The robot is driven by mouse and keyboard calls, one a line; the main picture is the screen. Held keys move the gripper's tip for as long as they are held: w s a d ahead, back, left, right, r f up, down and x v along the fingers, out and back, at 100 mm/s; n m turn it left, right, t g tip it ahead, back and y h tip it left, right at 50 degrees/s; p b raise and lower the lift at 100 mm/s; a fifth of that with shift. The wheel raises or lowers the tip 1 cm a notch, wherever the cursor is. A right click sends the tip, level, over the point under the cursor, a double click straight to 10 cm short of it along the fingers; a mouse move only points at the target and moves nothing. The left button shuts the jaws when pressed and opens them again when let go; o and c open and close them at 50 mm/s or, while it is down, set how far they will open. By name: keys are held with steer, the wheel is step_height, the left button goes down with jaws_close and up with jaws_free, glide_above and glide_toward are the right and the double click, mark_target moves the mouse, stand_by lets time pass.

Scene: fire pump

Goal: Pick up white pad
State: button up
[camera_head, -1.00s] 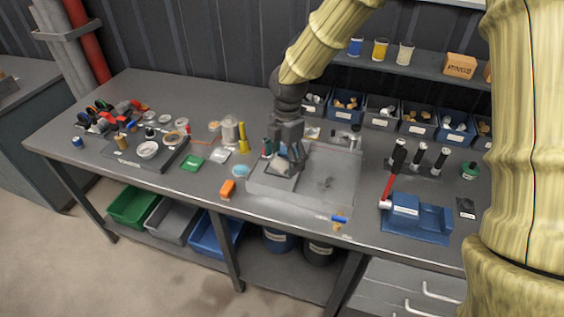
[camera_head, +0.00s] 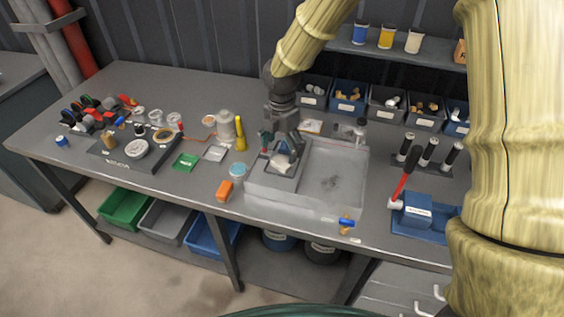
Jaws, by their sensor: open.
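My gripper (camera_head: 284,150) is open and points down over the left, raised part of the grey sink-like tray (camera_head: 335,185). A small whitish pad-like piece (camera_head: 281,163) lies right below the fingers; whether they touch it I cannot tell, and the fingers partly hide it. A flat pale square pad (camera_head: 215,153) lies on the bench left of the tray, beside a green square pad (camera_head: 186,162), clear of my gripper. Which of the two pale pieces is the white pad I cannot tell for certain.
A yellow bottle (camera_head: 241,133), a pale jar (camera_head: 225,126), a light-blue round dish (camera_head: 237,170) and an orange block (camera_head: 224,190) stand left of the tray. A red-handled hammer (camera_head: 404,180) and a blue holder (camera_head: 410,209) are at right. Labelled bins (camera_head: 348,96) line the back.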

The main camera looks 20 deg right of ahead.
mark_target(282, 161)
steer(key=shift+s+f+p, duration=0.2)
steer(key=shift+s+p, duration=0.05)
steer(key=shift+p, duration=0.05)
steer(key=f, duration=0.1)
steer(key=f+p, duration=0.1)
steer(key=f, duration=0.1)
steer(key=shift+w+d, duration=0.1)
steer(key=shift+w, duration=0.25)
steer(key=shift+f+p, duration=0.35)
steer(key=shift+f, duration=0.5)
steer(key=shift+s, duration=0.1)
steer(key=c, duration=1)
steer(key=shift+r, duration=0.15)
steer(key=shift+r+b, duration=0.6)
steer(key=shift+r, duration=0.3)
steer(key=shift+s+r+b, duration=0.35)
steer(key=shift+r+b, duration=0.15)
steer(key=shift+r, duration=0.2)
steer(key=s+a+b, duration=0.2)
steer(key=s, duration=0.5)
steer(key=s+a+r+b, duration=0.1)
steer(key=s+b, duration=0.1)
steer(key=s, duration=0.6)
steer(key=shift+a+r, duration=0.3)
steer(key=shift+a, duration=0.05)
